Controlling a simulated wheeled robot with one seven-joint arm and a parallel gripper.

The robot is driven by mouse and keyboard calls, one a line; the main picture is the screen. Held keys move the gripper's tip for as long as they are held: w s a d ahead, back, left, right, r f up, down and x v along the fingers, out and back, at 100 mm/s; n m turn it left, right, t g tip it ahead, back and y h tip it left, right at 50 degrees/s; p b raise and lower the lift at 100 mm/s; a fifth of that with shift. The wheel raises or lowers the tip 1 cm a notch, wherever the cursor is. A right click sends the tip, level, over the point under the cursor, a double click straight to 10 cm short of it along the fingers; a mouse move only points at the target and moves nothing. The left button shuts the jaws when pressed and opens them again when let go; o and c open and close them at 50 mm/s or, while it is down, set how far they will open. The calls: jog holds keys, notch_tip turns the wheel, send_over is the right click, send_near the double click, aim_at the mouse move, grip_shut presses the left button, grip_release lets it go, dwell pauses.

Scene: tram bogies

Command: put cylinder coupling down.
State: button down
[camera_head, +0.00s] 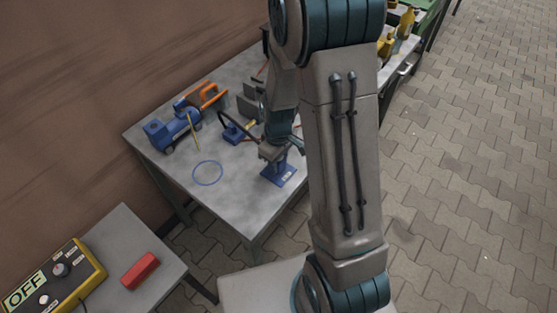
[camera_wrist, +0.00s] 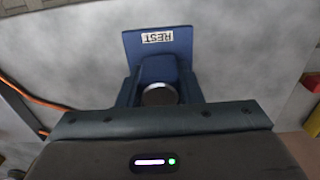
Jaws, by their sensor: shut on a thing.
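My gripper (camera_wrist: 160,94) is shut, its two dark blue fingers on either side of a small part with a silver round end, which I take to be the cylinder coupling (camera_wrist: 159,95). Most of the coupling is hidden by the fingers and the gripper body. Just beyond it lies a blue rest (camera_wrist: 131,42) with a white REST label, which appears upside down in the wrist view. In the head view the blue rest (camera_head: 279,178) is on the grey table, directly below my gripper (camera_head: 272,155). I cannot tell whether the coupling touches the rest.
The grey table (camera_head: 225,195) also holds a blue machine (camera_head: 172,130), an orange-handled tool (camera_head: 208,95), a blue piece with a black hose (camera_head: 233,132) and a blue ring (camera_head: 207,173). A lower table carries a control box (camera_head: 60,270) reading OFF and a red block (camera_head: 140,270).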

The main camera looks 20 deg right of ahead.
jog(key=shift+f+b, duration=0.5)
jog(key=shift+b, duration=0.05)
jog(key=shift+f, duration=0.15)
jog(key=c, duration=1)
grip_release()
